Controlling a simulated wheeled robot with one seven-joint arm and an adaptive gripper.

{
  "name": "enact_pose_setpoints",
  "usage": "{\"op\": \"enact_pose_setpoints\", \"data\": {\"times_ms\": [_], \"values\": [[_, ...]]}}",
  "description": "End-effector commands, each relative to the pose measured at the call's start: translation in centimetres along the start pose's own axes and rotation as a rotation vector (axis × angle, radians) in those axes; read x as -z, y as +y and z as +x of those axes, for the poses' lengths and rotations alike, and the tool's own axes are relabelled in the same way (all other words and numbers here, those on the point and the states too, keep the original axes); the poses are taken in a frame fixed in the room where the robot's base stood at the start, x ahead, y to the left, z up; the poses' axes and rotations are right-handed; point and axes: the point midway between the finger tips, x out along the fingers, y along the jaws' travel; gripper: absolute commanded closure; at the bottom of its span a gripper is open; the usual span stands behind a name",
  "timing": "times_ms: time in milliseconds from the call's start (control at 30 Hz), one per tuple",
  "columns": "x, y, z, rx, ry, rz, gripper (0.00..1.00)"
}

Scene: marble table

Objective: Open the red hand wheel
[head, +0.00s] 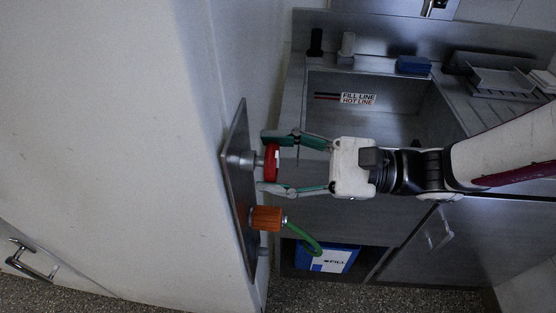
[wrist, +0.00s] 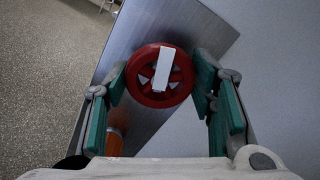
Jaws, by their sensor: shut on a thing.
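The red hand wheel (head: 271,162) stands out from a metal plate (head: 239,191) on the white wall in the head view. In the wrist view the red hand wheel (wrist: 160,76) faces me, with a white bar across it. My gripper (head: 268,163) reaches it from the right, with one green-padded finger on each side of the rim. In the wrist view the fingers of my gripper (wrist: 163,80) flank the wheel left and right, shut on it. The wheel's stem behind the rim is mostly hidden in the wrist view.
An orange fitting (head: 266,218) with a green hose (head: 303,238) sits just below the wheel on the same plate. A metal sink (head: 385,105) lies behind my arm. A blue and white box (head: 328,258) is under the counter. A door handle (head: 30,262) is at lower left.

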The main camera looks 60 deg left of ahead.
Motion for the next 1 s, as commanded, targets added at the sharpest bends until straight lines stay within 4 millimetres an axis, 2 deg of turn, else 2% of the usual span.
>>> {"op": "enact_pose_setpoints", "data": {"times_ms": [433,1000], "values": [[0.03,0.03,-0.02,0.0,0.0,-0.245,0.78],[0.04,0.05,-0.01,-0.001,0.001,-0.288,0.78]]}}
